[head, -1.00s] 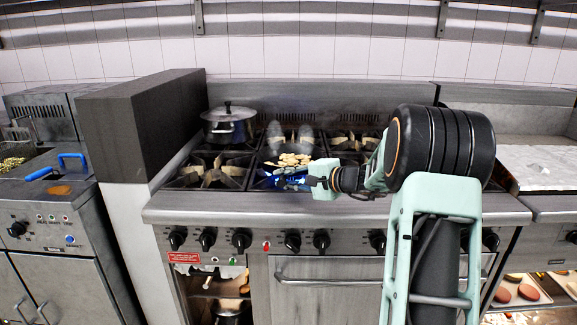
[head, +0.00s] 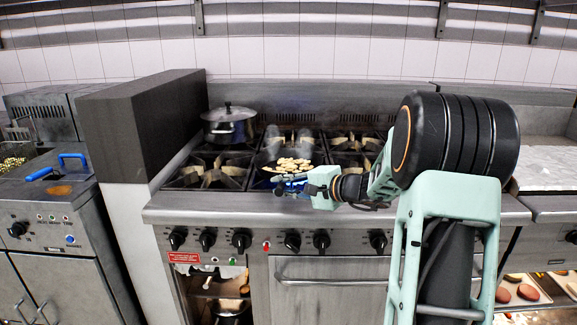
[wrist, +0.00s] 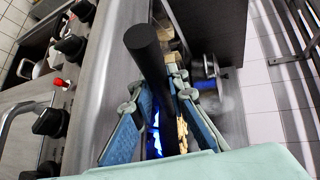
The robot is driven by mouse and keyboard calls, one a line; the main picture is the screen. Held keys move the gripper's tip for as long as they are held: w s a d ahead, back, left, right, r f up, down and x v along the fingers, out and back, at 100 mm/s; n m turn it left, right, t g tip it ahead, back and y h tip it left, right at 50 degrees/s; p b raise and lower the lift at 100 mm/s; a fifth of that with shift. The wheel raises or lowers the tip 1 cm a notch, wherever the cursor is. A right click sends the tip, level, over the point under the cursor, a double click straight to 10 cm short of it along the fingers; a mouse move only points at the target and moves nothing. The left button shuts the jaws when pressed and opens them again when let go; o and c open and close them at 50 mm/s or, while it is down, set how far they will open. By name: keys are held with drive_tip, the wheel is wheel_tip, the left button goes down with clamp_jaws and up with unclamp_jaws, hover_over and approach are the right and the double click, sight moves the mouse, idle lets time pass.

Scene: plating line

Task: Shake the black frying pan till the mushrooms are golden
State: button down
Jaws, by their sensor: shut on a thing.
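The black frying pan (head: 266,173) is over the front middle burner of the range, partly hidden behind my gripper. Sliced mushrooms (head: 291,164) lie in it, looking pale yellow; how browned they are is hard to tell. My gripper (head: 287,183) is at the pan's near side. In the wrist view its two blue-padded fingers (wrist: 156,103) are shut around the pan's dark, round handle (wrist: 148,52). Some mushrooms (wrist: 183,134) show beyond the fingers, and blue flame (wrist: 157,132) shows between them.
A lidded steel pot (head: 229,126) stands on the back left burner. A tall dark block (head: 140,125) borders the range on the left. Several control knobs (head: 292,242) line the front. The front left burner (head: 210,172) is free.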

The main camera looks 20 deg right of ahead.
drive_tip(key=shift+w+d, duration=0.3)
drive_tip(key=shift+w, duration=0.45)
drive_tip(key=shift+w+d, duration=0.3)
drive_tip(key=shift+w, duration=0.4)
drive_tip(key=shift+w+d, duration=0.3)
drive_tip(key=shift+w, duration=0.45)
drive_tip(key=shift+s+a+r, duration=0.15)
drive_tip(key=shift+s+r, duration=0.05)
drive_tip(key=shift+r, duration=0.1)
drive_tip(key=shift+f, duration=0.1)
drive_tip(key=shift+b, duration=0.5)
